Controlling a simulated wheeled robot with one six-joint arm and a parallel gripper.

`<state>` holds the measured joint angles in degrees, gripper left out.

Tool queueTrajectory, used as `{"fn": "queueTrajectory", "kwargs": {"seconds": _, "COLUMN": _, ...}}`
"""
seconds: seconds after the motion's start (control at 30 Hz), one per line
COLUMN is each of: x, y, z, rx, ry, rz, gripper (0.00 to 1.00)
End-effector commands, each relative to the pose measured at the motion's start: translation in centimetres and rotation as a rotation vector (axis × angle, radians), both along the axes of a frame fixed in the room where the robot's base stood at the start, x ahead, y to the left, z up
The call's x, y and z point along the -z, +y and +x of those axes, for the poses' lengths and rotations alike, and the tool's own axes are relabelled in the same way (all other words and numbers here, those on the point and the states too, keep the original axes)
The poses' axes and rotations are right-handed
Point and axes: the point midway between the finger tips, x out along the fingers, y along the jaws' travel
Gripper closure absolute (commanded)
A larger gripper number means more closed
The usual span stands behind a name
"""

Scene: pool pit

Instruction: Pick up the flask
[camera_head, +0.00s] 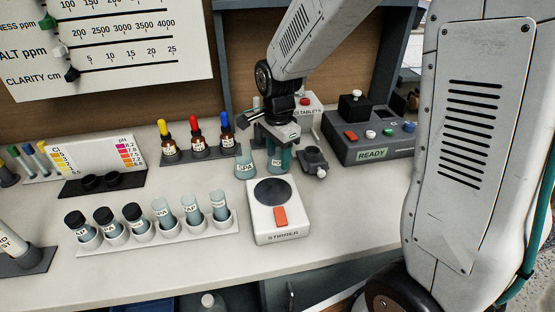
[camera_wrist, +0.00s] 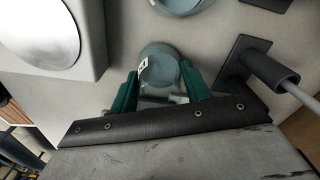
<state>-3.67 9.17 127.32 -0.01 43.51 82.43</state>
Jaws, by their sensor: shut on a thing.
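A small clear flask (camera_head: 279,165) with a white label, only partly legible, is between the teal fingers of my gripper (camera_head: 278,152), behind the stirrer on the bench. In the wrist view the same flask (camera_wrist: 160,66) sits between the two fingers (camera_wrist: 158,90), which are shut on it. I cannot tell whether its base touches the bench. A second flask (camera_head: 245,166), labelled SPA, stands just to the left; part of a round glass vessel (camera_wrist: 182,4) shows at the wrist view's top edge.
The stirrer (camera_head: 291,217) with its dark round plate is in front of my gripper. A dark holder (camera_head: 314,160) is close on the right. Dropper bottles (camera_head: 196,140) and a white rack (camera_head: 160,236) of vials stand left. A READY console (camera_head: 372,153) is at the right.

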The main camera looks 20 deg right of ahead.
Motion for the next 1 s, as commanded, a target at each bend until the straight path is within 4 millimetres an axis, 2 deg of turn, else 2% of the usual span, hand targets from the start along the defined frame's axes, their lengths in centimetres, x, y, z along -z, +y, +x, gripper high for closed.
{"fn": "queueTrajectory", "kwargs": {"seconds": 0.13, "x": -0.2, "y": 0.0, "z": 0.0, "rx": 0.000, "ry": -0.001, "rz": 0.000, "gripper": 0.76}}
{"fn": "queueTrajectory", "kwargs": {"seconds": 0.23, "x": -1.2, "y": 0.0, "z": 0.1, "rx": 0.000, "ry": -0.004, "rz": 0.000, "gripper": 0.76}}
{"fn": "queueTrajectory", "kwargs": {"seconds": 0.5, "x": -6.5, "y": 0.0, "z": 0.1, "rx": 0.000, "ry": -0.006, "rz": 0.000, "gripper": 0.76}}
{"fn": "queueTrajectory", "kwargs": {"seconds": 0.7, "x": -9.3, "y": 0.0, "z": 0.0, "rx": 0.000, "ry": -0.002, "rz": 0.000, "gripper": 0.76}}
{"fn": "queueTrajectory", "kwargs": {"seconds": 1.0, "x": -10.1, "y": 0.0, "z": 0.0, "rx": 0.000, "ry": 0.000, "rz": 0.000, "gripper": 0.76}}
